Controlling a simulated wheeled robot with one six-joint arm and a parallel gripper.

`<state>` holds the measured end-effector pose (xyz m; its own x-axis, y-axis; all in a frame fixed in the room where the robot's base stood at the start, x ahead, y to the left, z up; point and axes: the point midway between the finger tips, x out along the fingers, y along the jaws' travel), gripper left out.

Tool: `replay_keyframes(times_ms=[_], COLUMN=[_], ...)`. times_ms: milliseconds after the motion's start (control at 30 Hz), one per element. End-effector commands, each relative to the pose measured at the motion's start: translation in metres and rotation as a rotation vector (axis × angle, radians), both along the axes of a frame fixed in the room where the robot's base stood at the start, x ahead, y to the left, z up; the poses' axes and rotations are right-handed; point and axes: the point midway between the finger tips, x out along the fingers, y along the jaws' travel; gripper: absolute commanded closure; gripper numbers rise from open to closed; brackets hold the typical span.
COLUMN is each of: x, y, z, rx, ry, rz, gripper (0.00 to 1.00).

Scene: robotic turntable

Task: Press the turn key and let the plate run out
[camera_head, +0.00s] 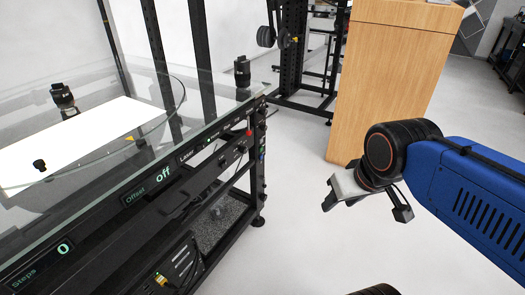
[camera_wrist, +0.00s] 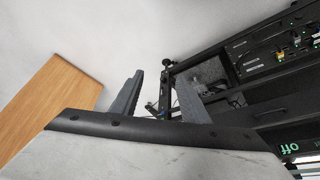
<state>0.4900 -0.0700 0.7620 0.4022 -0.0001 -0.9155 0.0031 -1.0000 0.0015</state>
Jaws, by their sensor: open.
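The turntable rig stands at the left in the head view, with a clear glass plate (camera_head: 150,85) on top. Its black front panel (camera_head: 110,215) carries lit displays: the "Steps" display (camera_head: 64,247) reads 0 and the "Offset" display (camera_head: 163,173) reads off. A small red button (camera_head: 249,133) sits near the panel's right end. I cannot make out which control is the turn key. My gripper (camera_head: 365,208) is open and empty, in free air right of the rig and clear of the panel. Its two fingers (camera_wrist: 158,98) show apart in the wrist view, with the rig behind them.
A wooden cabinet (camera_head: 390,75) stands behind my gripper and also shows in the wrist view (camera_wrist: 52,100). A black rack (camera_head: 292,50) stands at the back. Cables and plugs (camera_head: 262,150) line the rig's right end. The pale floor between rig and cabinet is clear.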

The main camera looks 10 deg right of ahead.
Motion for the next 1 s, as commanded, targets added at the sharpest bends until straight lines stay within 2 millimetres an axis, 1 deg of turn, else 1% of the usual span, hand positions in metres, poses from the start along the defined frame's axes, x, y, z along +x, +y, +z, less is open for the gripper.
replay_keyframes(times_ms=[33, 67, 100, 167, 1000], x=[0.0000, 0.0000, 0.0000, 0.0000, 0.0000], y=[0.0000, 0.0000, 0.0000, 0.0000, 0.0000], z=[0.0000, 0.0000, 0.0000, 0.0000, 0.0000], rx=[0.000, 0.000, 0.000, 0.000, 0.000], ry=[0.000, 0.000, 0.000, 0.000, 0.000], rz=[0.000, 0.000, 0.000, 0.000, 0.000], gripper=[0.68, 0.75, 0.85, 0.99, 1.00])
